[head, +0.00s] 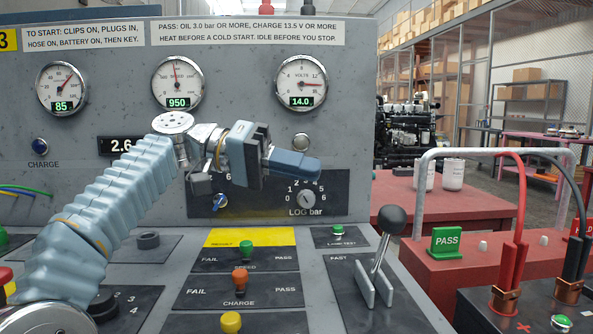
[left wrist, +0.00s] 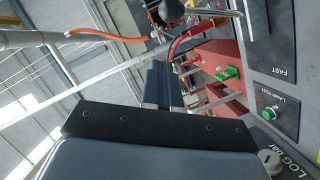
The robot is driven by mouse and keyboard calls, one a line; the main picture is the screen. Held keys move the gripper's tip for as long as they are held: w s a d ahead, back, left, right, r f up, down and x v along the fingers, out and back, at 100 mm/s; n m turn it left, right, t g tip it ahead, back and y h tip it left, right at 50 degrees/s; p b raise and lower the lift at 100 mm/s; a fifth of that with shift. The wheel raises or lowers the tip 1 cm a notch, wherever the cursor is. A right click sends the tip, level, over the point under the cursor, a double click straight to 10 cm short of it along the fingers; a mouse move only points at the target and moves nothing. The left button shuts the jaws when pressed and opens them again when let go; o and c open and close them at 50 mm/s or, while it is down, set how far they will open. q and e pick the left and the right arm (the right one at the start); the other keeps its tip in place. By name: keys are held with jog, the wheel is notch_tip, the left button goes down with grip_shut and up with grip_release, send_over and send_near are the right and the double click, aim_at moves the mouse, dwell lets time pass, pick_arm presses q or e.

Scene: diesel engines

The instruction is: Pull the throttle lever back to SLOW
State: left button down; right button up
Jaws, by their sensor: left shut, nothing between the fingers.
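The throttle lever (head: 379,256) stands on a dark plate at the right of the sloping console, with a black ball knob (head: 391,220) on top. It rises from between two pale metal cheeks and tilts a little to the right in the head view. FAST is printed at the plate's far end; I cannot read a SLOW label. My left gripper (head: 312,168) is shut and empty, in front of the upright panel, left of and above the knob, not touching it. The left wrist view shows its closed fingers (left wrist: 160,84) and the knob (left wrist: 172,10) at the top edge. My right gripper is out of view.
A green lamp-test button (head: 337,230) and colored FAIL/PASS buttons (head: 240,278) lie left of the lever. The LOG bar dial (head: 306,199) is below my fingers. Red and black cables (head: 520,205) and a grey rail stand to the right. Space above the lever is clear.

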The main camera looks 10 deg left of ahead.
aim_at(385, 217)
pick_arm(q)
jog(key=s+d+f+b, duration=0.1)
jog(key=s+d+f, duration=0.1)
jog(key=d, duration=0.6)
jog(key=shift+d+f+b, duration=0.35)
jog(key=shift+f, duration=0.2)
jog(key=shift+s, duration=0.1)
jog(key=s+b, duration=0.1)
jog(key=f+m+b, duration=0.1)
jog(key=s+b, duration=0.1)
jog(key=shift+s+d+f+m+t+y, duration=0.15)
jog(key=shift+s+d+m+t+y, duration=0.15)
jog(key=shift+d+t, duration=0.1)
jog(key=shift+s, duration=0.2)
